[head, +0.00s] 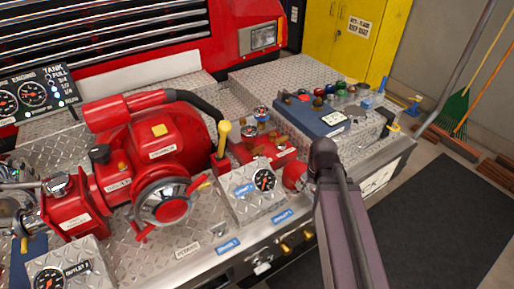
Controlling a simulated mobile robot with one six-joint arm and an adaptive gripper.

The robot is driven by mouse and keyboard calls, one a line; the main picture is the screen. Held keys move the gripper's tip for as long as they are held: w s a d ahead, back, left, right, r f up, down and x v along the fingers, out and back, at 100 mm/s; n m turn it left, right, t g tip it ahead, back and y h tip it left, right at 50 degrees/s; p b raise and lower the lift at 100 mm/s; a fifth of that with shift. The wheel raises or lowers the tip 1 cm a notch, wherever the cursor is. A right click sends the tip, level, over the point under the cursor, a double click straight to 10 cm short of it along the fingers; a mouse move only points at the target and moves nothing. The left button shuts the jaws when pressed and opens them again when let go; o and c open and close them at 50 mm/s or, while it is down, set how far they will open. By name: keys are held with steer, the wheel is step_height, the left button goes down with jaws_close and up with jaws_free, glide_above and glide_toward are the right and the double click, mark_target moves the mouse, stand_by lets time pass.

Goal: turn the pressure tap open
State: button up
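The red bumper pump (160,140) sits on the diamond-plate deck, with a round handwheel (165,203) at its front. I cannot tell which fitting is the pressure tap, as the labels are too small to read. A yellow-knobbed lever (223,137) stands upright by a gauge box (255,190). Small brass fittings (285,247) sit on the front face below the box. My arm rises from the bottom right and its dark joint is beside the red outlet (294,174). My gripper's fingers do not show.
A blue case (312,117) and several coloured caps lie on the deck at right. A second gauge box (68,268) is at lower left. A yellow cabinet (366,40) and brooms stand behind. The dark floor mat (450,205) at right is clear.

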steer(key=w+a+r+m+p, duration=0.5)
steer(key=w+a, duration=0.3)
steer(key=w, duration=0.5)
step_height(320, 180, up, 6)
steer(key=m+p, duration=0.4)
steer(key=p, duration=0.1)
glide_above(256, 149)
steer(key=shift+w+f, duration=0.25)
steer(key=shift+f, duration=0.1)
step_height(256, 149, down, 14)
steer(key=b, duration=1.3)
steer(key=shift+d+r+b, duration=0.1)
steer(key=shift+r+b, duration=0.1)
steer(key=shift+b, duration=0.15)
jaws_close()
